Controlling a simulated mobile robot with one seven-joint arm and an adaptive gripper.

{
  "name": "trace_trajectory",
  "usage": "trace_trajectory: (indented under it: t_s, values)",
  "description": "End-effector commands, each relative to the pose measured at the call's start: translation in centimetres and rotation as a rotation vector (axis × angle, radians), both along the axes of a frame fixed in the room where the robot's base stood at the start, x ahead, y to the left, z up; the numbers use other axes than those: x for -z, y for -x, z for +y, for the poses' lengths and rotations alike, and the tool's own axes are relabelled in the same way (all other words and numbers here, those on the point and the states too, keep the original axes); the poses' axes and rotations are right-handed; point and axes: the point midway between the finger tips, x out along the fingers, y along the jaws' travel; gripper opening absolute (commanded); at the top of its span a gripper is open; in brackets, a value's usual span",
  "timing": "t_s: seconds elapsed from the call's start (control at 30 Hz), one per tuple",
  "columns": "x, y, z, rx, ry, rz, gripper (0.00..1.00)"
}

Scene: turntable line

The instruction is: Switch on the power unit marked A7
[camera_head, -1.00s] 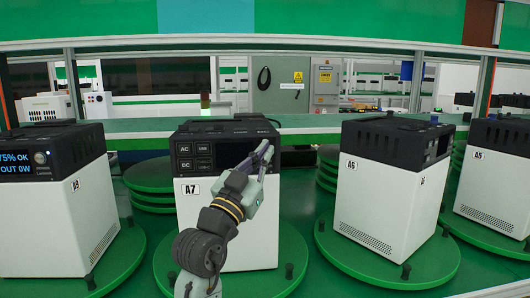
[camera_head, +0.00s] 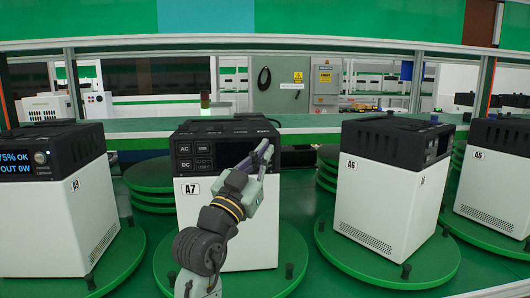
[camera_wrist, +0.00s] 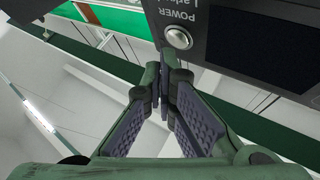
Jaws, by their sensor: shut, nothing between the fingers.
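The power unit marked A7 (camera_head: 262,235) is a white box with a black top section, standing on a green round turntable in the head view. Its front panel has AC and DC buttons, and its display is dark. My gripper (camera_head: 266,152) is shut and empty, with its tips in front of the right part of that panel. In the wrist view the round silver button labelled POWER (camera_wrist: 178,38) appears upside down beside the dark screen (camera_wrist: 262,45). My closed fingertips (camera_wrist: 164,82) are just below the button in that picture; I cannot tell if they touch the unit.
Unit A9 (camera_head: 60,215) stands at left with a lit blue display. Units A6 (camera_head: 385,200) and A5 (camera_head: 490,195) stand at right on turntables. Stacked green discs (camera_head: 150,185) lie behind. A green shelf rail (camera_head: 330,122) runs behind the units.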

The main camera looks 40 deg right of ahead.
Motion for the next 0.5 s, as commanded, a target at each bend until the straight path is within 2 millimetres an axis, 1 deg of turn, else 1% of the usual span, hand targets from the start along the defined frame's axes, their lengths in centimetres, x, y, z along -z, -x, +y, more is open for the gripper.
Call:
trace_trajectory:
  t_s: [0.13,0.5]
  values:
    - [0.05,-0.46,-0.26,0.000,0.001,-0.001,0.00]
    - [-0.01,-0.52,-0.32,0.000,0.000,0.000,0.00]
